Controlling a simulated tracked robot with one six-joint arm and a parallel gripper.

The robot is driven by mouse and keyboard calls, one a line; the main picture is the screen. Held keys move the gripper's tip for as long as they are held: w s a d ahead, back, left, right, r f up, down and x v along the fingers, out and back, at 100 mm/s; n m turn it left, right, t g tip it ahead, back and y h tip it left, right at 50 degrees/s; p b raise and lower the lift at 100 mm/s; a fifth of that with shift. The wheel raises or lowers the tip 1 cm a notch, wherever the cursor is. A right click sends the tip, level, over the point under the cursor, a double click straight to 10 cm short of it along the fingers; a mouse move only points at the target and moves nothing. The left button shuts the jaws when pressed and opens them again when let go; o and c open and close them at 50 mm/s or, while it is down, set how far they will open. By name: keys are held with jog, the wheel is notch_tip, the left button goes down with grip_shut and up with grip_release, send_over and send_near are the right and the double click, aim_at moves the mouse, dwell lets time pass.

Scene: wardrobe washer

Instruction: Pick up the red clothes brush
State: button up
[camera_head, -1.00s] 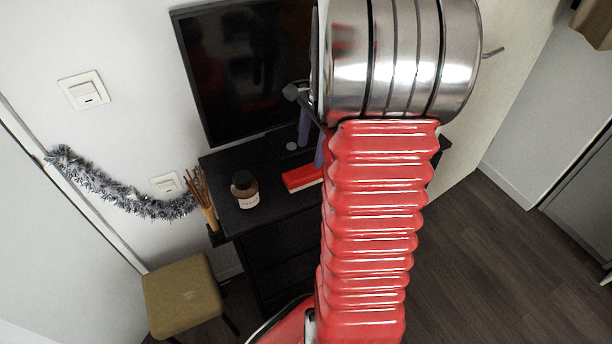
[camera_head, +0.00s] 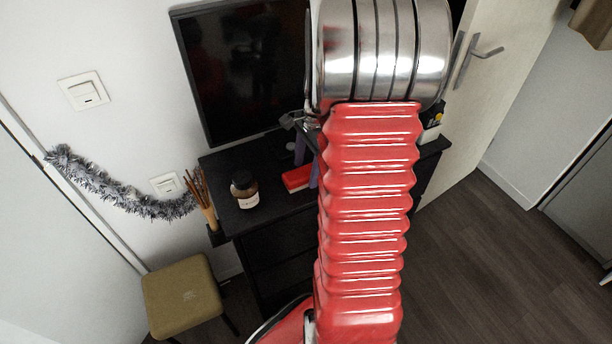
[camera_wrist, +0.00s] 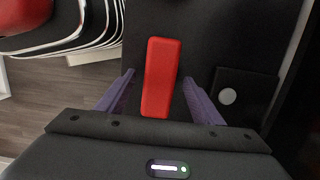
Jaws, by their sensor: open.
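The red clothes brush (camera_wrist: 160,78) lies on the black dresser top (camera_wrist: 205,45). In the wrist view it runs lengthwise between the two purple fingers of my gripper (camera_wrist: 160,100), with a gap on each side. My gripper is open and empty. In the head view the brush (camera_head: 296,179) is partly hidden behind my gripper and my red arm. The purple fingers also show there, close beside the brush. Its height over the brush is hard to tell.
A black television (camera_head: 245,70) stands at the back of the dresser. A stool (camera_head: 182,296) is at lower left. A door (camera_head: 500,85) is at right.

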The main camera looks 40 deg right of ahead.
aim_at(306, 171)
jog(key=shift+a+f, duration=0.15)
jog(key=shift+f, duration=0.7)
jog(key=shift+c, duration=0.5)
jog(key=c, duration=1.2)
jog(key=shift+r, duration=0.1)
jog(key=shift+r, duration=0.1)
notch_tip(306, 171, up, 10)
jog(key=shift+f, duration=0.1)
